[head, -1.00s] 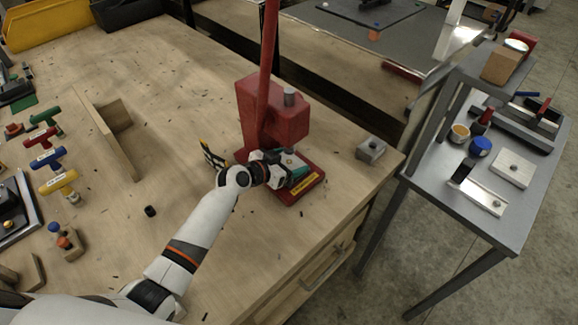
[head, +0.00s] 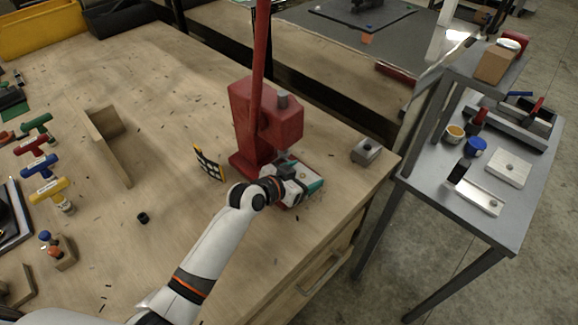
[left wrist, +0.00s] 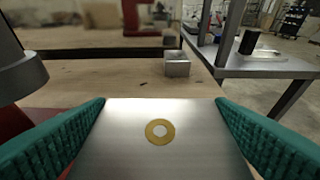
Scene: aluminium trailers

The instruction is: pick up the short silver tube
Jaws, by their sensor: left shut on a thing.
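My left gripper (head: 306,184) is over the front of the red press's base. In the left wrist view its green-padded fingers (left wrist: 160,130) are shut on a flat-faced silver metal piece (left wrist: 110,150) with a brass-coloured ring (left wrist: 160,131) in its face. The head view hides most of this piece behind the gripper. I cannot tell whether it is the short silver tube, and I can make out no separate tube. My right gripper is not in view.
The red press (head: 266,118) stands close beside my left gripper. A small silver block (head: 367,151) sits near the bench's right corner. A black-and-yellow card (head: 209,162) stands left of the press. A grey metal cart (head: 500,225) stands at the right. Bare bench lies at centre left.

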